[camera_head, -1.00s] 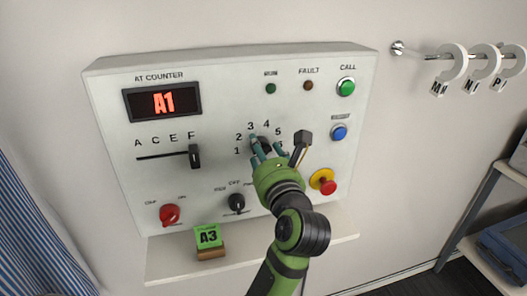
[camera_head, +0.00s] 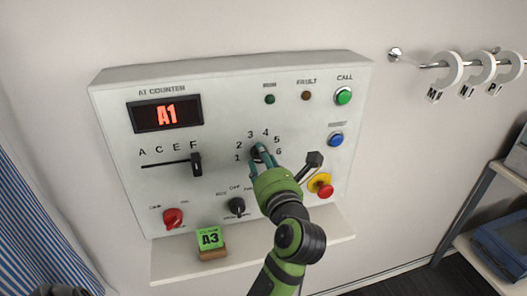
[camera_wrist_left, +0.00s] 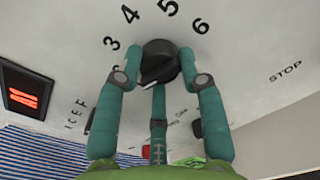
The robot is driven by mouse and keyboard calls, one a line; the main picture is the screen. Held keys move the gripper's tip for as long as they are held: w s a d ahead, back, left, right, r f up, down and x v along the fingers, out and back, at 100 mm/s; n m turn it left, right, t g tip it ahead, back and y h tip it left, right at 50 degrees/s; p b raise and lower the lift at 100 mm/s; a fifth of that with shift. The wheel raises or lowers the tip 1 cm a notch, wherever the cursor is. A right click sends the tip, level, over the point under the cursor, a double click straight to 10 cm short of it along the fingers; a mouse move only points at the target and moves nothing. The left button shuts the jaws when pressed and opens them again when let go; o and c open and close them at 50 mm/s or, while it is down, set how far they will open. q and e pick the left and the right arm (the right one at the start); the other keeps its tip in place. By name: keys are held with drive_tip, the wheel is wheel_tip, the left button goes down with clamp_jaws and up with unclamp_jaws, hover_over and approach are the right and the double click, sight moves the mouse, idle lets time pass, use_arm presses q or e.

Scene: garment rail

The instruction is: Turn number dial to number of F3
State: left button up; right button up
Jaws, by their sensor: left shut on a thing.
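The number dial (camera_wrist_left: 160,60) is a black knob ringed by printed numbers 1 to 6. My left gripper (camera_head: 263,154) is shut on it, with teal fingers on either side and one below in the wrist view. A pale mark on the knob points to the lower left there; which number it meets is hidden. A green card (camera_head: 209,237) on the ledge reads A3. My right gripper is out of view.
The white panel also has a red knob (camera_head: 173,218), a black selector (camera_head: 237,206), a green button (camera_head: 344,96), a blue button (camera_head: 335,139) and a red stop button (camera_head: 322,187).

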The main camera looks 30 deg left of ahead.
use_arm(q)
drive_tip(key=shift+r+m+p, duration=0.15)
drive_tip(key=shift+m+p, duration=2.35)
drive_tip(key=shift+m, duration=0.25)
drive_tip(key=shift+r+m+p, duration=0.1)
drive_tip(key=shift+m+p, duration=2.4)
drive_tip(key=shift+m, duration=0.25)
drive_tip(key=o, duration=1.1)
drive_tip(key=shift+a, duration=0.1)
drive_tip(key=shift+o, duration=0.2)
drive_tip(key=shift+f, duration=0.15)
